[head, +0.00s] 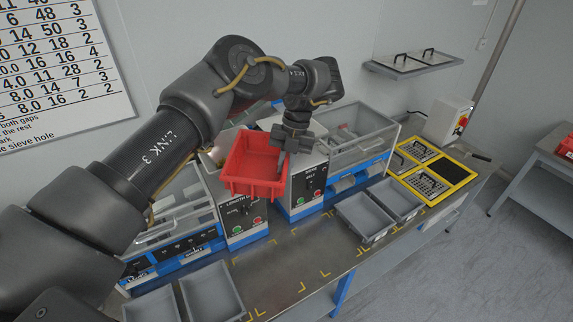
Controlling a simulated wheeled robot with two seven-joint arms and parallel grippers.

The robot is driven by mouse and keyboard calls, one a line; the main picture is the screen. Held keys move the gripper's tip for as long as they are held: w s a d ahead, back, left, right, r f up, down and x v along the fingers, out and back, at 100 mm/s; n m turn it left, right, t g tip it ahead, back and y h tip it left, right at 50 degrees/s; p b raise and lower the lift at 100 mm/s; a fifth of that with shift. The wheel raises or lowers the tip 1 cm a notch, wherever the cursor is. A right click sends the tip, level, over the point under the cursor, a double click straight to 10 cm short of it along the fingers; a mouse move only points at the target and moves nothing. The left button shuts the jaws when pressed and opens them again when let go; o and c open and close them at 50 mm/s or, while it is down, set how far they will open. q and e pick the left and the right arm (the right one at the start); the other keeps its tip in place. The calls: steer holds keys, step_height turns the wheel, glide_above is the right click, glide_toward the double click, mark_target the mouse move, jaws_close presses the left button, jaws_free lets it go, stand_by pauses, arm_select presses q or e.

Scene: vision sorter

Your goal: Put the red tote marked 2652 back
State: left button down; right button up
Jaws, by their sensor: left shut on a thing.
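A red tote (251,183) hangs in the air above the workbench, in front of the machines. It is tilted a little in the picture and looks empty inside. No number can be read on it from here. My left gripper (284,148) comes down from above and is shut on the tote's right rim. The fingertips are partly hidden at the tote's wall. My right gripper is not in view.
The metal workbench (290,268) has yellow corner marks and bare room in front. Grey trays (365,219) stand on it at the right, more (212,292) at the front left. Boxed machines stand behind. A yellow-framed panel (448,172) and a side table with red totes (566,147) lie right.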

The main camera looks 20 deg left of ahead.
mark_target(273, 184)
arm_select(q)
steer(key=shift+s+r+m, duration=0.3)
steer(key=shift+s, duration=0.05)
steer(key=shift+a+f+m+y, duration=0.15)
steer(key=shift+f+m+y, duration=0.2)
steer(key=shift+m, duration=0.55)
steer(key=shift+s+a+f+m+t, duration=0.15)
steer(key=shift+m+t, duration=0.15)
steer(key=shift+m, duration=0.2)
steer(key=s+m+t, duration=0.1)
steer(key=s+m, duration=0.1)
steer(key=m, duration=0.1)
steer(key=s+m+t+y, duration=0.1)
steer(key=s+m, duration=0.1)
steer(key=m, duration=0.2)
steer(key=s+m+t, duration=0.1)
steer(key=s+m, duration=0.1)
steer(key=m, duration=0.2)
steer(key=shift+s+y, duration=0.25)
steer(key=s+m+t+h, duration=0.3)
steer(key=s+m, duration=0.4)
steer(key=m, duration=0.8)
steer(key=shift+s, duration=0.35)
